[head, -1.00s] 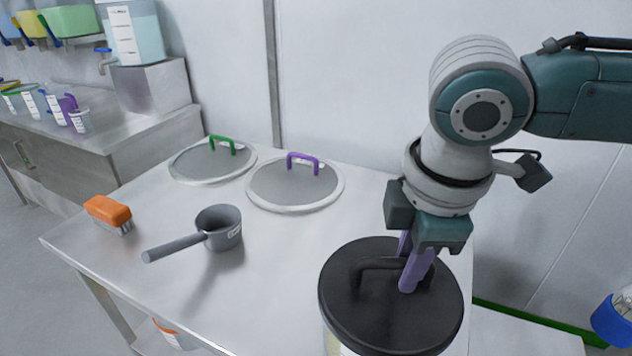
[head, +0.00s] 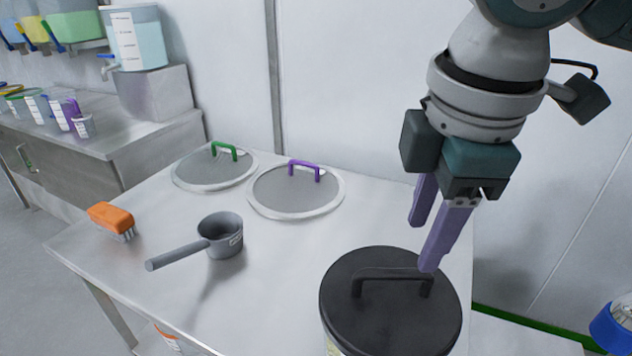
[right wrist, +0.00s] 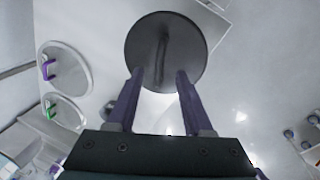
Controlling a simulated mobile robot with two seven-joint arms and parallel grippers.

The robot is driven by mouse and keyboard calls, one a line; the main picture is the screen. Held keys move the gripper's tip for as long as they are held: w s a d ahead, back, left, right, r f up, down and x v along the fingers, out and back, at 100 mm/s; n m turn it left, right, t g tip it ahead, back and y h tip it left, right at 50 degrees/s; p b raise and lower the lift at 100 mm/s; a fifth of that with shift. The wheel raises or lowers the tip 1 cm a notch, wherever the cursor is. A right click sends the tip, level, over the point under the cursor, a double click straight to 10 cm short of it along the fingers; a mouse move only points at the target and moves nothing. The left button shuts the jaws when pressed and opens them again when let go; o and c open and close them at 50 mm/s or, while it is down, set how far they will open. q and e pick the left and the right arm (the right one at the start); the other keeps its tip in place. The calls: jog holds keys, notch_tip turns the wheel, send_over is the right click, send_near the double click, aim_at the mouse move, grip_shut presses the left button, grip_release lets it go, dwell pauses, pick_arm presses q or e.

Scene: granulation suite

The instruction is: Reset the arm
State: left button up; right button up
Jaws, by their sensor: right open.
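My right gripper (head: 424,245) is open and empty, with two purple fingers. It hangs above the black lid (head: 385,318), which lies on a container at the table's front right. The lid's dark handle (head: 392,276) is below and apart from the fingertips. In the right wrist view the open fingers (right wrist: 160,72) point toward the lid (right wrist: 140,45), with its handle between and beyond them. My left gripper is not in view.
On the steel table (head: 290,265) are a grey scoop pot (head: 222,236), an orange brush (head: 111,218), a green-handled lid (head: 205,170) and a purple-handled lid (head: 280,192). A side counter (head: 150,135) holds cups and a dispenser (head: 135,37).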

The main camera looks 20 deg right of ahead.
jog(key=shift+s+r, duration=0.15)
jog(key=shift+r, duration=0.45)
jog(key=s+a+f+m+t+y, duration=0.1)
jog(key=s+a+f+y, duration=0.15)
jog(key=a, duration=0.25)
jog(key=s+a+f+m+y, duration=0.1)
jog(key=s+a+m, duration=0.15)
jog(key=a, duration=0.35)
jog(key=s+d+f+m+h+p, duration=0.2)
jog(key=s+d+f+m, duration=0.1)
jog(key=s+d+m, duration=0.5)
notch_tip(320, 180, up, 38)
jog(key=p, duration=3.7)
jog(key=shift+s+a+n+t+p, duration=0.3)
jog(key=shift+a+n, duration=0.05)
jog(key=shift+n, duration=0.1)
